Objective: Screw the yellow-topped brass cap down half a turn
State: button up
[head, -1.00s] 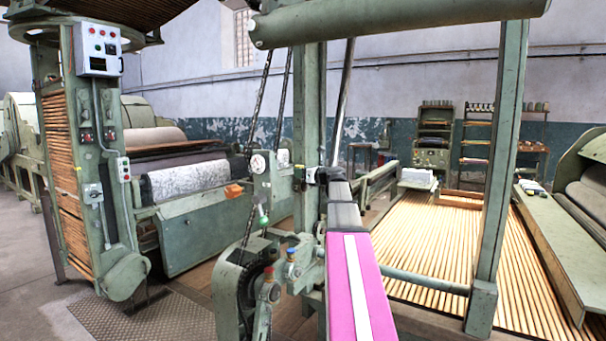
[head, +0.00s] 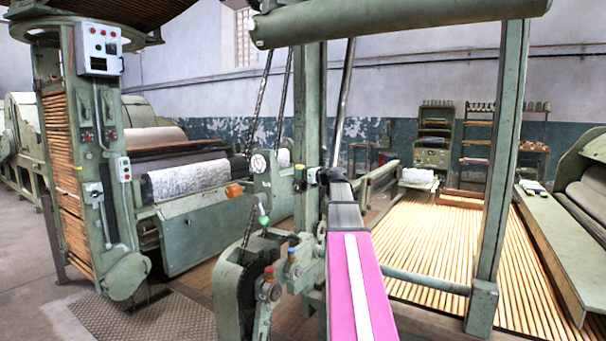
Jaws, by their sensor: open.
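On the green machine part at the lower middle, a red-topped fitting (head: 269,285) with a brass-coloured body stands upright. A blue-topped fitting (head: 292,262) stands just behind it to the right. Both are small, and their threads cannot be seen.
A green upright post (head: 309,130) stands behind the fittings, and another post (head: 497,180) stands to the right. A slatted wooden bed (head: 450,260) lies at the right. A control column (head: 100,200) stands at the left. A floor plate (head: 165,315) lies clear at the lower left.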

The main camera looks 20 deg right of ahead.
jog(key=v, duration=0.9)
jog(key=shift+s, duration=0.4)
jog(key=shift+d, duration=0.1)
